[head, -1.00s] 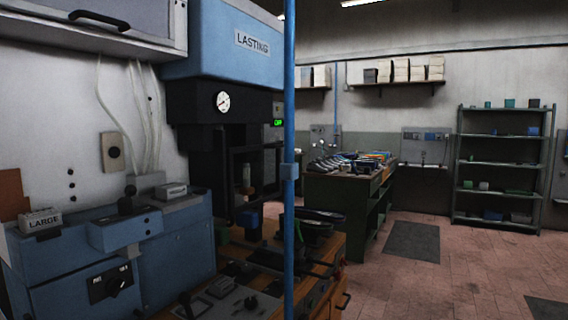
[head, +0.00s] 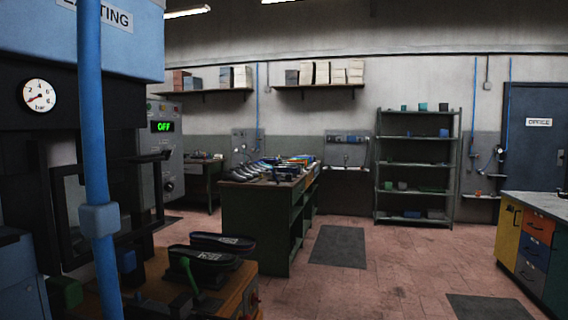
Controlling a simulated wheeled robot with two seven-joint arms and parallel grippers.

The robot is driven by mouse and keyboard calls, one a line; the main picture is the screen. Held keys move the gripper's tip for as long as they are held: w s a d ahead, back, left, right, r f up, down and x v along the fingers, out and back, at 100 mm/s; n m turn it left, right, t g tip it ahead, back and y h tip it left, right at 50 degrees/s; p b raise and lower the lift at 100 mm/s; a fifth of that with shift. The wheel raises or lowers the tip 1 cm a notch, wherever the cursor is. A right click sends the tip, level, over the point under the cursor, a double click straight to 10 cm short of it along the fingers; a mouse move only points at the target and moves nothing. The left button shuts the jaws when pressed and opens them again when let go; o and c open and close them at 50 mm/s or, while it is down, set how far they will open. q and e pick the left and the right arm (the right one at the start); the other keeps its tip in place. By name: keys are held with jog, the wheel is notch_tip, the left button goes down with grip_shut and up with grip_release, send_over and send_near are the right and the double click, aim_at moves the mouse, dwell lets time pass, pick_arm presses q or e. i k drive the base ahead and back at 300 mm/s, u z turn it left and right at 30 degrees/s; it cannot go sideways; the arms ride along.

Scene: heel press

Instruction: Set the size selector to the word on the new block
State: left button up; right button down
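Neither of my grippers is in view. The block marked LARGE and the blue cabinet front with its black rotary knob, seen a second ago, are outside the picture now. The blue press (head: 130,50) stands at the left, its sign partly cut off, with a round pressure gauge (head: 40,96). Behind it a grey control box (head: 160,165) shows a green OFF display (head: 162,127) and has a dark round knob (head: 168,187); any markings around that knob are too small to read.
A blue vertical pipe (head: 93,150) stands close in front. A wooden bench (head: 240,282) at the lower left holds black soles (head: 200,257). A green workbench (head: 255,215), a shelf rack (head: 418,165) and coloured drawers (head: 535,250) stand farther off. The tiled floor (head: 390,260) is mostly clear.

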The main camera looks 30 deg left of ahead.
aim_at(167, 154)
jog(key=z, duration=0.3)
jog(key=i, duration=2.1)
jog(key=u, duration=1.25)
jog(key=i, duration=1)
jog(key=u, duration=1.15)
